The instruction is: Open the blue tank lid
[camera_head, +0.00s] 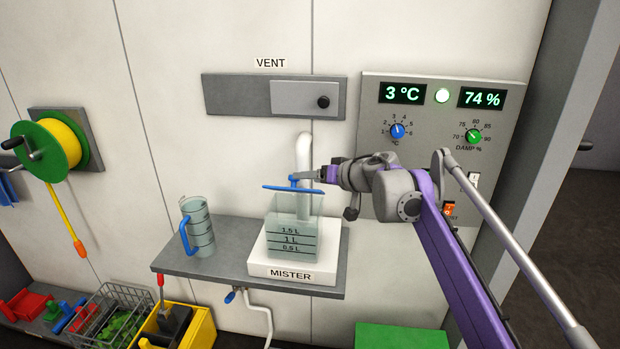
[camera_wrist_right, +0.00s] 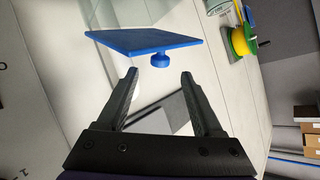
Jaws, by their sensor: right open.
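The blue lid (camera_head: 276,188) shows nearly edge-on above the clear tank (camera_head: 300,235) in the head view; I cannot tell whether its rear edge touches the tank. A small blue knob (camera_head: 293,181) stands on the lid. My right gripper (camera_head: 303,177) reaches in from the right at the knob. In the right wrist view the lid (camera_wrist_right: 145,42) and knob (camera_wrist_right: 160,60) lie just beyond the open fingertips (camera_wrist_right: 160,74), the knob in front of the gap and apart from the fingers. The tank holds liquid. My left gripper is out of view.
The tank stands on a white MISTER base (camera_head: 325,268) on a grey shelf (camera_head: 230,240). A white pipe (camera_head: 304,150) rises behind it. A jug (camera_head: 200,230) with a blue handle stands left on the shelf. A control panel (camera_head: 440,95) is on the wall at right.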

